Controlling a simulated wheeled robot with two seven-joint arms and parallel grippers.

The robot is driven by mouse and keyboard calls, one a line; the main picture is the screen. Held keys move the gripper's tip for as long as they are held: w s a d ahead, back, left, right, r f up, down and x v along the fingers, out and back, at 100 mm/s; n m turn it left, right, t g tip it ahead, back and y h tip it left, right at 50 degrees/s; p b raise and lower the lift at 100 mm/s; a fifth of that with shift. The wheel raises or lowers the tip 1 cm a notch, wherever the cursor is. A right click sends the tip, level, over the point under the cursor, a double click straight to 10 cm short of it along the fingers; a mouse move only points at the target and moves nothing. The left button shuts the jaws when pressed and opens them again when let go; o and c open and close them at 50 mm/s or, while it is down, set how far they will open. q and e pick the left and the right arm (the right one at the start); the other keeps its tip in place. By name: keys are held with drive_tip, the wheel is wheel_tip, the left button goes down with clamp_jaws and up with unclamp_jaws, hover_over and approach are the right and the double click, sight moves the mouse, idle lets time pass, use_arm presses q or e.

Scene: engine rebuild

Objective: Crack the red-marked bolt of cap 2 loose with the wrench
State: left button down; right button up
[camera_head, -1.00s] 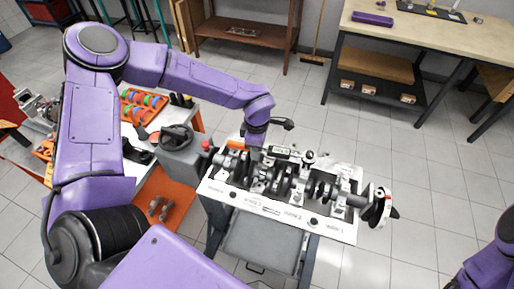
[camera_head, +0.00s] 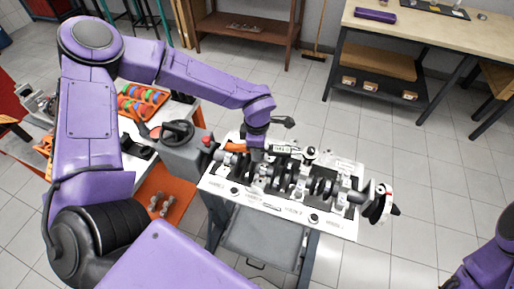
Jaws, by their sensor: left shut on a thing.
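The engine block with its crankshaft (camera_head: 317,186) lies on a white labelled plate (camera_head: 225,187) on a stand, right of my left arm. My left gripper (camera_head: 255,147) is above the block's far left side, shut on the wrench. The wrench's orange handle end (camera_head: 235,147) sticks out left of the gripper, and its small display (camera_head: 282,149) shows to the right. The wrench lies across the far edge of the block. The red-marked bolt and the wrench's contact with it are too small or hidden to make out. My right gripper is out of view.
A grey box with a red knob (camera_head: 207,140) stands just left of the block. A light-topped table (camera_head: 440,38) stands at the far right. The floor right of the stand is clear.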

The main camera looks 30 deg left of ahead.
use_arm(q)
drive_tip(key=shift+s+d+n, duration=0.25)
drive_tip(key=shift+s+n, duration=0.15)
drive_tip(key=shift+s, duration=0.05)
drive_tip(key=shift+w+a+m+p, duration=0.3)
drive_tip(key=shift+w+m+p, duration=0.2)
drive_tip(key=shift+w+p, duration=0.3)
idle(0.6)
drive_tip(key=shift+s+r+p, duration=0.1)
drive_tip(key=shift+r+p, duration=0.65)
drive_tip(key=shift+p, duration=0.6)
idle(1.9)
drive_tip(key=shift+r, duration=0.5)
idle(0.6)
